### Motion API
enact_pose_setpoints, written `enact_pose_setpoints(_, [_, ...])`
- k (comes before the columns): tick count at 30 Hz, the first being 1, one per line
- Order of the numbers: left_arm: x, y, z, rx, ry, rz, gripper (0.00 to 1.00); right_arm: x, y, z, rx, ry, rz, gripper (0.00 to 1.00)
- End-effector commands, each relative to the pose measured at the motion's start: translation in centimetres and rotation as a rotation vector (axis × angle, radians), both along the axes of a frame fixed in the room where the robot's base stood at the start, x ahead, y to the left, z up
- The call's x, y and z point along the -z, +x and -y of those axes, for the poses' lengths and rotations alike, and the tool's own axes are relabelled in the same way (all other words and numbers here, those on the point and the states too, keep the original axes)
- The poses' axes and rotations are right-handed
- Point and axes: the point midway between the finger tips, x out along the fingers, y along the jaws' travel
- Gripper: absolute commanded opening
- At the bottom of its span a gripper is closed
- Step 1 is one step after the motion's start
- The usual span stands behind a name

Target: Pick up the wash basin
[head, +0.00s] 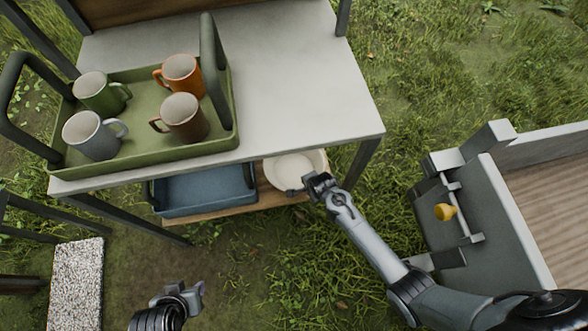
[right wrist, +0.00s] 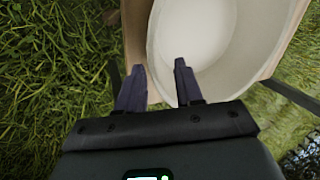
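The wash basin (head: 292,172) is a cream-white bowl on the lower wooden shelf of the table, at its right end, partly hidden under the tabletop. It also shows large in the right wrist view (right wrist: 206,38). My right gripper (head: 306,190) is at the basin's near rim. In the right wrist view its two fingers (right wrist: 159,72) are apart, with the basin's rim edge between them; I cannot tell whether they touch it. My left gripper (head: 190,294) is low in the head view, over the grass and away from the basin; its fingers are not clear.
A green tray (head: 140,157) with several mugs stands on the tabletop (head: 290,75). A blue tray (head: 205,192) lies on the lower shelf (head: 240,207), left of the basin. A table leg (head: 361,163) stands right of the basin. A grey cart (head: 480,205) is at the right.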

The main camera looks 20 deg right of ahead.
Motion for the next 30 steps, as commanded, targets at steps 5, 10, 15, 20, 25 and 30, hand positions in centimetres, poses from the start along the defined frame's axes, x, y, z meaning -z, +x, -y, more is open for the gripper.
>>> enact_pose_setpoints(5, [1.8,0.0,-0.1,0.003,0.004,0.001,0.43,1.9,0.4,-0.1,-0.001,-0.002,0.000,0.36])
enact_pose_setpoints(10, [3.6,0.0,-0.1,0.002,0.004,0.000,0.43,3.7,0.9,-0.3,-0.001,-0.002,0.001,0.36])
enact_pose_setpoints(15, [4.4,0.0,0.0,0.000,0.000,-0.002,0.43,4.8,1.4,-0.3,0.000,-0.001,0.001,0.36])
enact_pose_setpoints(20, [4.4,0.0,0.1,-0.004,-0.006,-0.002,0.43,4.8,1.5,-0.3,-0.001,0.000,0.001,0.36])
enact_pose_setpoints(25, [4.4,0.0,0.2,-0.007,-0.010,-0.001,0.43,4.8,1.5,-0.3,0.000,0.000,0.000,0.33])
enact_pose_setpoints(30, [4.4,0.0,0.2,-0.006,-0.009,-0.001,0.43,4.8,1.5,-0.3,0.000,0.000,0.000,0.07])
